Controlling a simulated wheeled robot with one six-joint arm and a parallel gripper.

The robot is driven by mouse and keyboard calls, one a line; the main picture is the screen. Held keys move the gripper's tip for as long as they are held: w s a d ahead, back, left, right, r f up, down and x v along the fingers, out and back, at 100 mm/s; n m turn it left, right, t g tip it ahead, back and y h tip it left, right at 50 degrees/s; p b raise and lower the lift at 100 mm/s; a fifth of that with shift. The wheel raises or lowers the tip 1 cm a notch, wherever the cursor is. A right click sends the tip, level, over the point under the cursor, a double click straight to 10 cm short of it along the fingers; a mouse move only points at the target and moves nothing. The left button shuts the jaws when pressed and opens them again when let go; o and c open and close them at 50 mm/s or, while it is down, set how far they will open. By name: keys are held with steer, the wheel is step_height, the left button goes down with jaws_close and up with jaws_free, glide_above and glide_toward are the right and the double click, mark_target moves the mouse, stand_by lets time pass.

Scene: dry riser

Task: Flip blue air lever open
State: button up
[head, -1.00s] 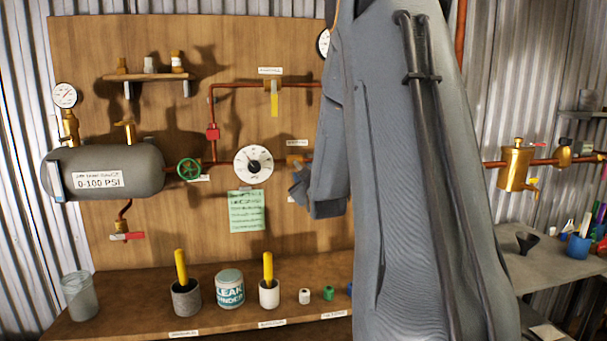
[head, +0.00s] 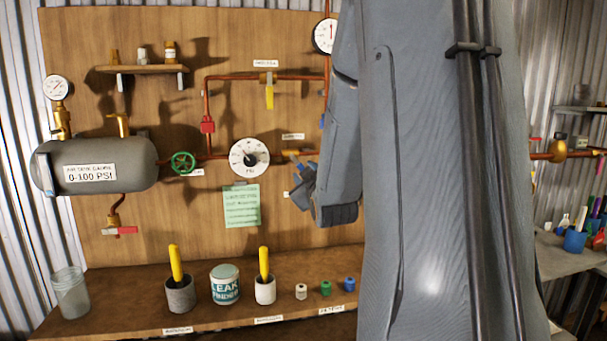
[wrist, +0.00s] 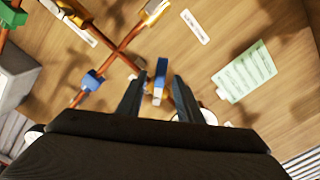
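The blue lever (wrist: 161,70) shows in the wrist view between my gripper's two dark fingers. My gripper (wrist: 158,97) is open, with a finger on each side of the lever and visible gaps. I cannot tell how deep the fingers reach along it. In the head view my gripper (head: 303,190) is at the board, just right of and below the round white dial (head: 249,159). A small blue part (head: 312,167) shows beside it, below the brass valve on the copper pipe. My arm hides much of the board's right side.
A blue fitting (wrist: 93,80) sits on a nearby pipe. A green note (head: 242,206) hangs left of my gripper. A grey tank (head: 110,180) and green handwheel (head: 184,162) are further left. Cups, a can and small caps stand on the wooden bench (head: 215,312) below.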

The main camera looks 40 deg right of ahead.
steer(key=shift+s, duration=0.1)
steer(key=shift+n, duration=0.3)
steer(key=c, duration=0.7)
steer(key=shift+s+a+n+y, duration=0.2)
steer(key=shift+s+n+y, duration=0.1)
steer(key=shift+n, duration=0.5)
jaws_close()
steer(key=shift+s+a+f+n+g+y+p, duration=0.45)
steer(key=shift+s+a+n+y, duration=0.8)
steer(key=shift+n, duration=3.4)
steer(key=shift+s+a+f+n+g+y+p, duration=0.15)
steer(key=shift+s+a+f+n+y+p, duration=0.95)
steer(key=shift+n, duration=3.55)
steer(key=d+r+p+x, duration=0.1)
steer(key=r+p+x, duration=0.1)
steer(key=x, duration=0.6)
steer(key=shift+s+d+r+h+p, duration=0.15)
steer(key=shift+d+r+p, duration=0.15)
steer(key=shift+d, duration=0.2)
steer(key=shift+s+d+r+p, duration=0.2)
steer(key=shift+d+p, duration=0.15)
steer(key=shift+d, duration=0.15)
steer(key=shift+s+d+r+h+p, duration=0.1)
steer(key=shift+d+r+p, duration=0.15)
steer(key=shift+d+p, duration=0.15)
